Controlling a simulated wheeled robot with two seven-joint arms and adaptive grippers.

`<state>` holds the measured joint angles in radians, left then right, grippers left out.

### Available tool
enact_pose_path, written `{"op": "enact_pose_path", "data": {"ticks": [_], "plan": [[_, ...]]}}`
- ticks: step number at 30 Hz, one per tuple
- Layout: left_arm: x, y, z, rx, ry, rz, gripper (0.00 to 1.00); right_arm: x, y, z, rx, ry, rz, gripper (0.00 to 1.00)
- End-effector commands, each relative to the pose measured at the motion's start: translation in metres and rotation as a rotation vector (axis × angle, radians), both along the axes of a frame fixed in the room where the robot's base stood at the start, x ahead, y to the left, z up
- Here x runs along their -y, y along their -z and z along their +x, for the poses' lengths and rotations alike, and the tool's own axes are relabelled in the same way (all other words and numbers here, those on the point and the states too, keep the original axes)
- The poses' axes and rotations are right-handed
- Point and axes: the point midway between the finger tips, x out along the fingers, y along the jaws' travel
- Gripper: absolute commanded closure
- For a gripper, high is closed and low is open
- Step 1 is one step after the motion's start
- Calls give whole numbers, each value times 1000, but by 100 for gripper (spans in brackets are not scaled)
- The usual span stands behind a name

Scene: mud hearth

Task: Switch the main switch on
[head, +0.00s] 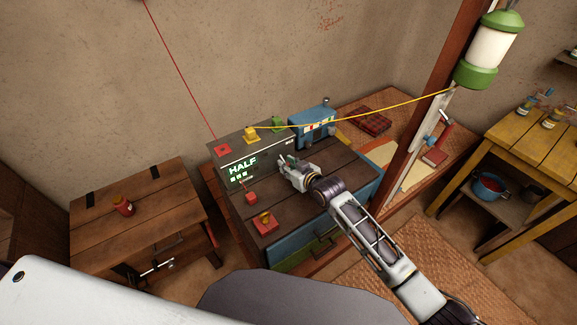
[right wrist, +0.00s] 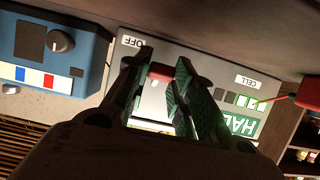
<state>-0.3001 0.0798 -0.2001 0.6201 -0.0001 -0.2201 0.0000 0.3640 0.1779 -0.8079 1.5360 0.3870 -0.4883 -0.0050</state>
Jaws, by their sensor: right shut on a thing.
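The switch panel (head: 230,160) stands on the dark wooden bench, with a green lit "HALF" display (head: 243,168). In the right wrist view the panel (right wrist: 205,62) appears upside down, with the labels "OFF" and "CELL". A red switch handle (right wrist: 158,76) sits between my right fingertips (right wrist: 165,64), near the "OFF" label. My right gripper (head: 287,164) is at the panel's right part and is shut on this handle. In the head view the gripper hides the handle. Which position the switch is in cannot be told. My left gripper is not in view.
A blue box (head: 312,130) stands right of the panel; it also shows in the right wrist view (right wrist: 50,45). A red block (head: 251,198) and a red-and-yellow block (head: 265,222) lie in front.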

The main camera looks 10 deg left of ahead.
Motion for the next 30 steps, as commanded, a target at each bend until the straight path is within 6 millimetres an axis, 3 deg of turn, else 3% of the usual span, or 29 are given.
{"op": "enact_pose_path", "data": {"ticks": [11,30], "plan": [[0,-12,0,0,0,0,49,0,-4,0,-26,0,-26,99],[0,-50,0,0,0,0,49,0,-15,0,-152,0,-153,99]]}}
